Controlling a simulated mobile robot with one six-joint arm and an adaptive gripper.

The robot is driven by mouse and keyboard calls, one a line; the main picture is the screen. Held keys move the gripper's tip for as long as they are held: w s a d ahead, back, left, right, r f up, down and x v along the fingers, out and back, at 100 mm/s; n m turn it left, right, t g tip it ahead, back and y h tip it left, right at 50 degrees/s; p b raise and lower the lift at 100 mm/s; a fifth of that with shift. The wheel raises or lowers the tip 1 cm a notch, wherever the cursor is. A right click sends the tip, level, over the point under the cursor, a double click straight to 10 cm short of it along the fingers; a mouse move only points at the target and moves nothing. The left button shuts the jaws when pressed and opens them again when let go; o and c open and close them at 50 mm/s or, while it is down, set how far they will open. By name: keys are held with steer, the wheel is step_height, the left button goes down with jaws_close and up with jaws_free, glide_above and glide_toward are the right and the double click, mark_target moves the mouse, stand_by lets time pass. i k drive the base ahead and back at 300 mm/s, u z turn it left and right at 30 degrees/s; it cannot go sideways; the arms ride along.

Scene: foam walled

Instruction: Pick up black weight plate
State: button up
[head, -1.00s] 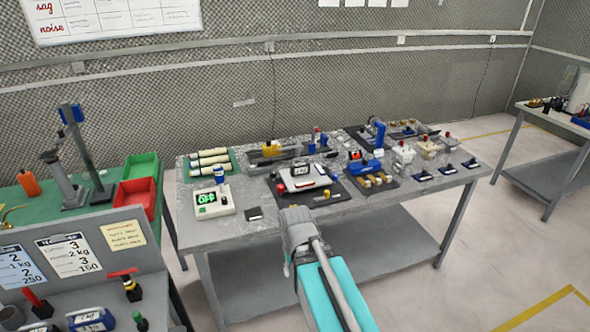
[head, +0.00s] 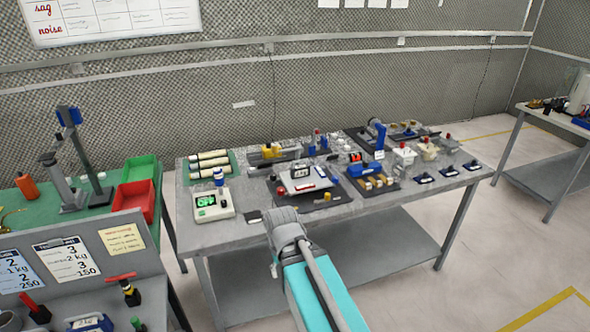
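I cannot pick out the black weight plate for certain. Small dark items lie on the grey workbench (head: 217,238), too small to identify. A flat dark piece (head: 253,216) lies near its front edge, partly behind my arm. Several dark blocks with pale labels (head: 423,177) line the right front. My turquoise and grey arm reaches up from the bottom to the bench's front edge. My gripper does not show; only the grey arm joint before it is visible.
A blue press (head: 379,138) stands right of centre. A red bin (head: 134,199) is on the left table.

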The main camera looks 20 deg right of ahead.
mark_target(301, 171)
steer(key=i, duration=0.9)
steer(key=z, duration=0.05)
